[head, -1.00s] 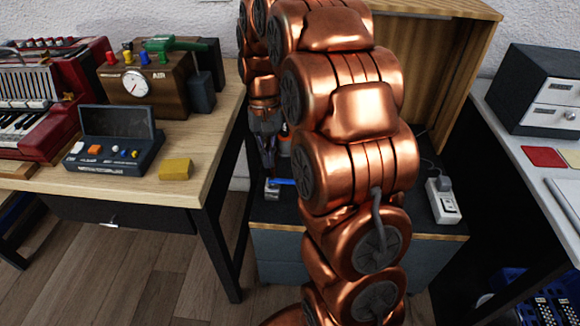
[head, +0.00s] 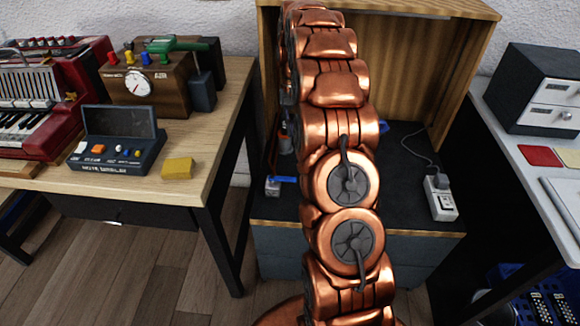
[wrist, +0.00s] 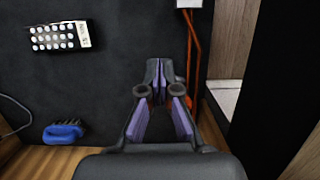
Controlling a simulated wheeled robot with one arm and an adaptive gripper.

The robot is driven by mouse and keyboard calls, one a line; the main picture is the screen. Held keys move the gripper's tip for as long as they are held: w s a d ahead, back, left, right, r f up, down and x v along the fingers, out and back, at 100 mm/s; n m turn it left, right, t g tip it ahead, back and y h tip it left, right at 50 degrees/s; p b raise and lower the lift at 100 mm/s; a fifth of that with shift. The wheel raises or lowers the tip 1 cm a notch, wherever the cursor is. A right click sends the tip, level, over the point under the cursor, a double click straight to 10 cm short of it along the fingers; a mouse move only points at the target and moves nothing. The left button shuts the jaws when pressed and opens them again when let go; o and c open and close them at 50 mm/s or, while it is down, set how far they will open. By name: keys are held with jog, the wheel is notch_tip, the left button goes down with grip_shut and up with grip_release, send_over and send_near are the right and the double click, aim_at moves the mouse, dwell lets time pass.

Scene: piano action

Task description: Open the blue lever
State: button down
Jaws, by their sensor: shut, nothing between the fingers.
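A blue lever-like bar (head: 285,179) shows in the head view, beside a small pale box (head: 272,187) at the front left of the dark cabinet top. My arm hides its right end, and I cannot tell its exact angle. In the wrist view, my gripper (wrist: 159,72) is shut and empty, above the dark surface. A white piece (wrist: 188,3), possibly that small box, is cut off at the top edge; the blue bar is not clearly seen there. In the head view my arm mostly hides the gripper, which is behind the bar, toward the cabinet's back.
A blue brush-like object (wrist: 63,132) and a dark block with white dots (wrist: 60,36) lie left in the wrist view. An orange-red strip (wrist: 191,55) is right of the gripper. A white power strip (head: 440,197) lies at right. Wooden walls (head: 415,70) enclose the cabinet top.

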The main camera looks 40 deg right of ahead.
aim_at(283, 179)
jog(key=shift+f, duration=0.1)
jog(key=b+x, duration=0.1)
jog(key=x, duration=0.9)
jog(key=shift+a, duration=0.1)
jog(key=shift+s+a+b, duration=0.3)
jog(key=shift+s+a, duration=0.95)
jog(key=shift+s, duration=0.25)
jog(key=shift+a, duration=0.15)
